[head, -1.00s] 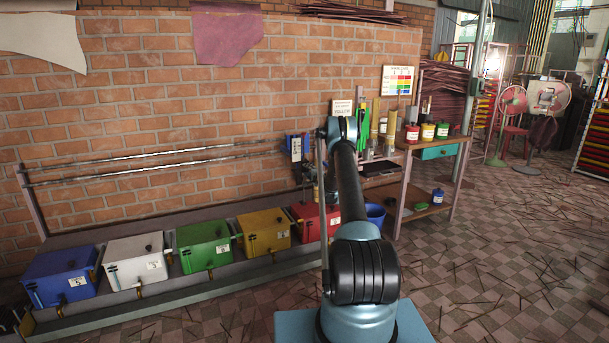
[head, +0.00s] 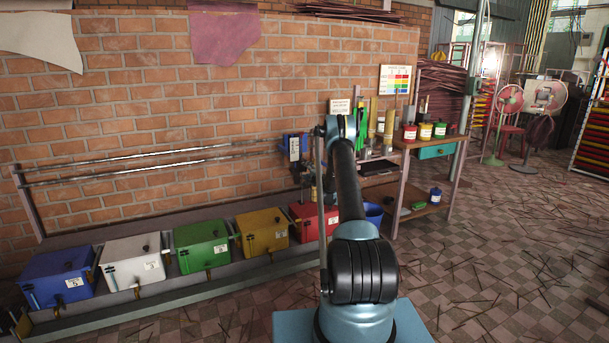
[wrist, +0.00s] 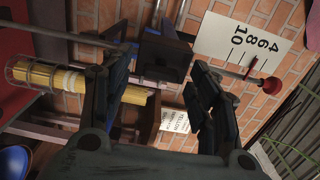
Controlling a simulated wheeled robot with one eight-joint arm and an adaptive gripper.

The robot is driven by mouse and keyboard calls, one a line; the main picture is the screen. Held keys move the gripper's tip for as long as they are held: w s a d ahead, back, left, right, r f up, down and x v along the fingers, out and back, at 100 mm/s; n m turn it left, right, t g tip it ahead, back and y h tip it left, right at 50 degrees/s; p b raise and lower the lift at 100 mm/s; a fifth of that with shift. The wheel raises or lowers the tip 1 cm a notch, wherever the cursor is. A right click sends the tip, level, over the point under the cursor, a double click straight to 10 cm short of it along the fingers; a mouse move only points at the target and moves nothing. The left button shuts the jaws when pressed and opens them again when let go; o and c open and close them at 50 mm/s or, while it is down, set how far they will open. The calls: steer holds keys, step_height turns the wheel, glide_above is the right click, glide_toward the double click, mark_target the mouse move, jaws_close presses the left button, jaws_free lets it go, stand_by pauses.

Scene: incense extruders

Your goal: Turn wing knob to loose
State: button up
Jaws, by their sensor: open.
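My gripper (wrist: 161,68) is open in the wrist view, with one dark finger on each side of the picture and nothing clearly held. A dark blue block (wrist: 165,53) lies ahead, between and beyond the fingertips. I cannot tell whether it is part of the wing knob, and I see no clear wing shape. A red round knob (wrist: 271,85) on a thin rod stands right of the fingers, beside a white scale plate (wrist: 240,44). In the head view the blue extruder (head: 294,146) stands by the wall, just left of my arm. The gripper is hidden there.
Coloured boxes, such as the yellow box (head: 263,231), line a low bench. A wooden table (head: 428,210) with jars stands right of my arm. The floor at right is open, with scattered sticks.

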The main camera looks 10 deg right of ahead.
steer(key=v, duration=1.1)
steer(key=shift+a+r, duration=0.1)
